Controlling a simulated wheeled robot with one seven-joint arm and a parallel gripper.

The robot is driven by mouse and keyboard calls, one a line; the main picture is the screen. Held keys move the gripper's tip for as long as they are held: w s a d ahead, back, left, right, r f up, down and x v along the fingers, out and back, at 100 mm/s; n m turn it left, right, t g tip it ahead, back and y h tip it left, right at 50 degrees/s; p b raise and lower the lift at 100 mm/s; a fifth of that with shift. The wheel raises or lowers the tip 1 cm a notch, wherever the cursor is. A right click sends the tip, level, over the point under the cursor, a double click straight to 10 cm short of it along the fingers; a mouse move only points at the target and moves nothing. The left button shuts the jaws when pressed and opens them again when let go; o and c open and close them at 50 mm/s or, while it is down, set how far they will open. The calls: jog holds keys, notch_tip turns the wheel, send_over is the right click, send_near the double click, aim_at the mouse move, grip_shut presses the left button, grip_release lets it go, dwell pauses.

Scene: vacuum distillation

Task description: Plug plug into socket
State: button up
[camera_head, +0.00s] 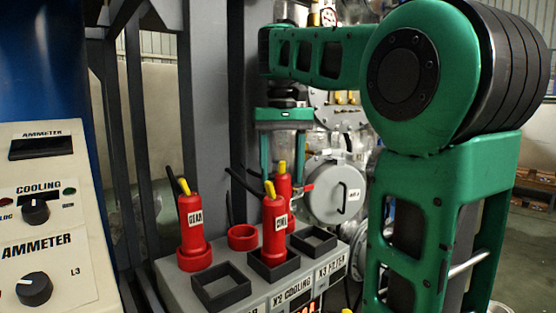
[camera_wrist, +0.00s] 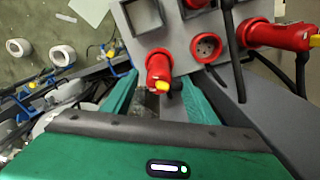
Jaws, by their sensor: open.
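My gripper (camera_head: 284,178) is open and points down at the back of the grey socket box. A red plug with a yellow tip (camera_head: 284,190) stands upright between or just beside its fingers. In the wrist view, a red plug (camera_wrist: 158,68) shows between the fingertips; contact cannot be told. A second red plug (camera_head: 274,228) with a partly readable label stands in a black square frame in front. A third red plug, labelled GEAR (camera_head: 193,228), stands at the left. An empty round red socket (camera_head: 242,237) is between them; it also shows in the wrist view (camera_wrist: 206,47).
The grey box top has empty black square frames at front left (camera_head: 220,287) and right (camera_head: 313,242). Black cables rise from the plugs. A control panel with knobs (camera_head: 45,220) stands at far left. Grey posts are behind, and a round metal vessel (camera_head: 335,188) is right of my gripper.

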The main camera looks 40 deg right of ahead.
jog(key=shift+r, duration=1.7)
